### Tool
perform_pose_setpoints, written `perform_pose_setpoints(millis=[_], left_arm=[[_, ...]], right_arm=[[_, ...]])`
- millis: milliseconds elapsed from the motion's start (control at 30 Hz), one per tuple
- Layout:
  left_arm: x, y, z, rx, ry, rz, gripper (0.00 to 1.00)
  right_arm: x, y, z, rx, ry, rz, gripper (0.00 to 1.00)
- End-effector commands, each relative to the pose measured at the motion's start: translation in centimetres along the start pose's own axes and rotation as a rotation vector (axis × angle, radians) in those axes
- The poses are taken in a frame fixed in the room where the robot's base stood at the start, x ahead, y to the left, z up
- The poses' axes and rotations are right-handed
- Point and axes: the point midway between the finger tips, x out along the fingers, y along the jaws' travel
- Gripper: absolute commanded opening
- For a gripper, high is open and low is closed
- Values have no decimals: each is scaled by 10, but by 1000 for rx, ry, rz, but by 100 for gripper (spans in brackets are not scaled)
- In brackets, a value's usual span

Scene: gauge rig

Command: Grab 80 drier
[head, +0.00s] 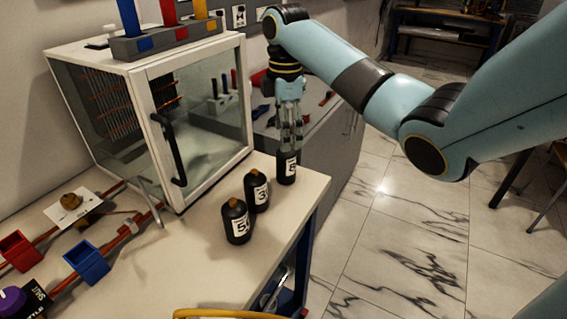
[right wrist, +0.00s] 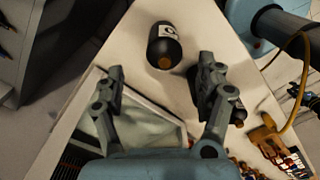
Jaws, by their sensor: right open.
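Three small black bottles with white number labels stand upright in a row on the bench. The farthest bottle (head: 287,168) has a label that seems to start with 8, partly cut off from view. The middle bottle (head: 257,190) shows a 3, and the nearest bottle (head: 236,222) seems to show 50. My right gripper (head: 290,137) points down just above the farthest bottle. In the right wrist view the open fingers (right wrist: 161,67) have a black bottle (right wrist: 163,46) just beyond their tips, roughly between them. Another bottle is mostly hidden behind one finger. My left gripper is out of view.
A glass-doored cabinet (head: 190,115) with a black handle stands left of the bottles, with a rack (head: 165,42) of coloured sticks on top. The bench edge is close right of the bottles.

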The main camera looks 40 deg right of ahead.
Motion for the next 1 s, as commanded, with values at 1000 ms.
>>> perform_pose_setpoints(millis=[1000], left_arm=[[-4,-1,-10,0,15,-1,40]], right_arm=[[63,-6,0,1,-1,1,41]])
